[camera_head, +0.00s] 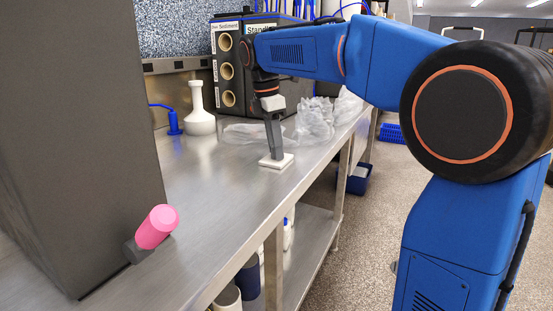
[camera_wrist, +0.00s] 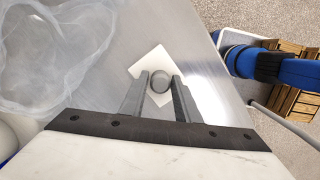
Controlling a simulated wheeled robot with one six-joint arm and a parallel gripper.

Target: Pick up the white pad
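The white pad (camera_head: 276,161) is a flat square lying on the steel bench near its front edge. It also shows in the wrist view (camera_wrist: 148,61), with a round grey knob (camera_wrist: 160,80) over it. My gripper (camera_head: 275,156) points down right above the pad. In the wrist view the two fingers (camera_wrist: 160,77) stand on either side of the knob, with a narrow gap showing on each side. The gripper looks open. Whether the fingertips touch the pad's top cannot be told.
Crumpled clear plastic bags (camera_head: 315,118) lie behind my gripper. A white bottle (camera_head: 199,112) and a blue object (camera_head: 174,123) stand at the back left. The bench (camera_head: 215,185) between is clear.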

